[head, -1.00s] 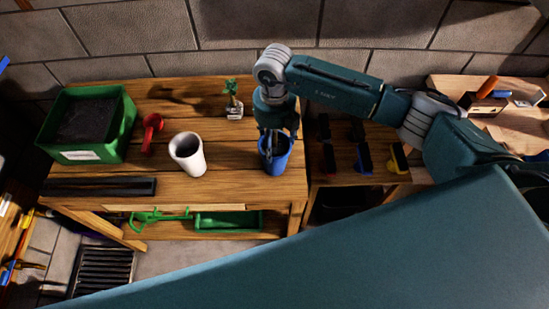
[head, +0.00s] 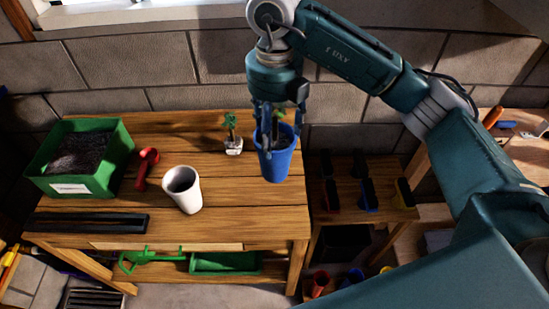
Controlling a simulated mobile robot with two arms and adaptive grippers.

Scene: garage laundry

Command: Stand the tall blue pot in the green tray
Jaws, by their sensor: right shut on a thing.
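The tall blue pot (head: 278,163) is upright at the right side of the wooden bench, and my right gripper (head: 268,137) is shut on its rim from above. The pot appears lifted a little off the bench top. A bit of green shows at the pot's rim, partly hidden by the fingers. A shallow green tray (head: 225,263) lies on the shelf under the bench, partly hidden by the bench's front edge. A deeper green box (head: 90,183) of dark soil stands at the bench's left end. My left gripper is not in view.
A white cup (head: 184,192), a red scoop (head: 146,168), a small potted plant (head: 233,144) and a long black tray (head: 88,223) stand on the bench. A green tool (head: 150,259) lies beside the shelf tray. The bench's front right is clear.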

